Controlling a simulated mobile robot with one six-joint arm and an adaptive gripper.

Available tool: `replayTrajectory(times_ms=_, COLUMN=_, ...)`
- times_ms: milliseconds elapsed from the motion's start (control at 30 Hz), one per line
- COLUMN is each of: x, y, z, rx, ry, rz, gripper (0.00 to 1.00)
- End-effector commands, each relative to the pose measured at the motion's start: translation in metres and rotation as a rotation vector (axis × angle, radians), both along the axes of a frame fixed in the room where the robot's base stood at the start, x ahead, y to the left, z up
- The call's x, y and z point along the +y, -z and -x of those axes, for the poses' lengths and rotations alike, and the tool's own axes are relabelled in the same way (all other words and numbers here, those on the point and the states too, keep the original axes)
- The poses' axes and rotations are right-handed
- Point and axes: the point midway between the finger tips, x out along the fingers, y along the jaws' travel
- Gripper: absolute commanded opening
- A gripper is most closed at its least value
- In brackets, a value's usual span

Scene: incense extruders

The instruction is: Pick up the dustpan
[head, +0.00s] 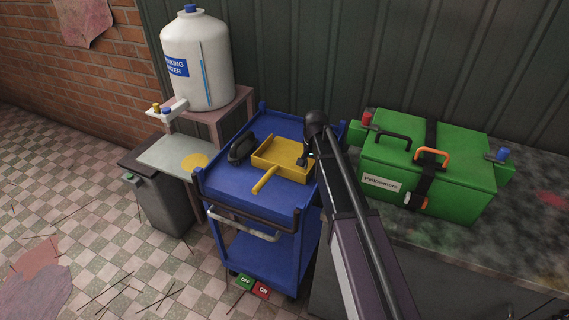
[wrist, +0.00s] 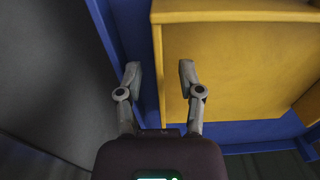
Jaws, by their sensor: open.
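The dustpan (head: 280,152) is yellow, with a short handle pointing toward the front left. It lies on the top tray of the blue cart (head: 228,185). My gripper (head: 306,158) is at the pan's right side in the head view, its fingers small and dark there. In the wrist view my gripper (wrist: 160,76) is open and empty. The near side wall of the dustpan (wrist: 225,70) lies between the two fingertips in the picture. One finger appears over the pan's inside, the other outside over the blue tray. Contact cannot be told.
A dark object (head: 241,148) lies left of the dustpan on the cart. A white water tank (head: 205,75) stands behind left. A green box (head: 425,175) sits on the counter (head: 480,255) at right. A grey bin (head: 160,200) stands left of the cart.

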Motion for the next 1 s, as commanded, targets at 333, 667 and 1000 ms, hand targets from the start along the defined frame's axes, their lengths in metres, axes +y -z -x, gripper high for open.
replayTrajectory(times_ms=333, x=-0.0001, y=0.0000, z=0.0000, rx=0.000, ry=0.000, rz=0.000, gripper=0.40)
replayTrajectory(times_ms=667, x=-0.0001, y=0.0000, z=0.0000, rx=0.000, ry=0.000, rz=0.000, gripper=0.00)
replayTrajectory(times_ms=1000, x=-0.0001, y=-0.0016, z=-0.0001, rx=0.000, ry=0.000, rz=0.000, gripper=0.00)
